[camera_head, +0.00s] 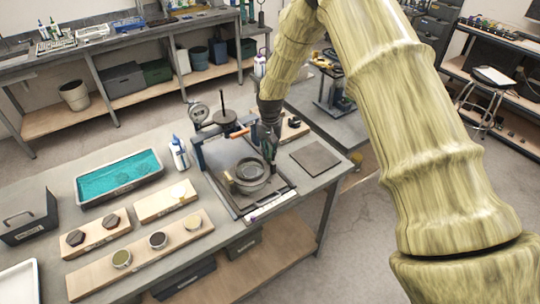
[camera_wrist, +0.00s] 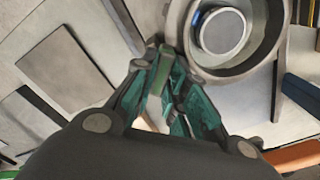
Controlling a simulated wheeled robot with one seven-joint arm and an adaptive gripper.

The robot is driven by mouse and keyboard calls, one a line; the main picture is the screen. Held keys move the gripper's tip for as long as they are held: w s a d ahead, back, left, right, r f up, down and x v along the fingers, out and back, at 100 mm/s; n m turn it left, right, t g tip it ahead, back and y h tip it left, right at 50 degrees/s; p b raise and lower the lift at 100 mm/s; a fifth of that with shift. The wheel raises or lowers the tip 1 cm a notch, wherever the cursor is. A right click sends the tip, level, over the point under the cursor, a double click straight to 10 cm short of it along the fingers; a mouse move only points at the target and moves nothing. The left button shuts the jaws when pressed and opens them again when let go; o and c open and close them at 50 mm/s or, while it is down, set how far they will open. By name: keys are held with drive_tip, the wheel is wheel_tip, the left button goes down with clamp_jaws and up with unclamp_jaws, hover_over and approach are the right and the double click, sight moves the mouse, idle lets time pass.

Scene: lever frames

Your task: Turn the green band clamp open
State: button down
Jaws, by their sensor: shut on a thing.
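A round grey vessel (camera_head: 250,173) sits on a tray-like base of the bench fixture in the head view. In the wrist view its thick rim and pale round centre (camera_wrist: 222,32) show at the top. My gripper (camera_wrist: 168,82) has its teal fingers closed on a narrow green piece, the green band clamp's lever (camera_wrist: 157,72), beside the vessel's rim. In the head view my gripper (camera_head: 270,148) reaches down at the vessel's right back side. The fingers hide part of the lever, and the rest of the band is hard to make out.
The fixture has a blue-grey upright frame (camera_head: 198,152) and a round gauge (camera_head: 198,113) at its back left. A teal-filled tray (camera_head: 120,176), a white bottle (camera_head: 179,153) and wooden boards with knobs stand left. A flat grey plate (camera_head: 315,158) lies right.

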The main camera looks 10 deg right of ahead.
drive_tip(key=n+b, duration=0.2)
drive_tip(key=n, duration=0.2)
drive_tip(key=shift+f+n, duration=0.1)
drive_tip(key=shift+n, duration=0.2)
drive_tip(key=shift+d+n+b, duration=0.1)
drive_tip(key=shift+n+b, duration=0.65)
drive_tip(key=shift+n, duration=1.15)
drive_tip(key=c, duration=1.4)
unclamp_jaws()
drive_tip(key=shift+c, duration=0.2)
wheel_tip(320, 180, up, 12)
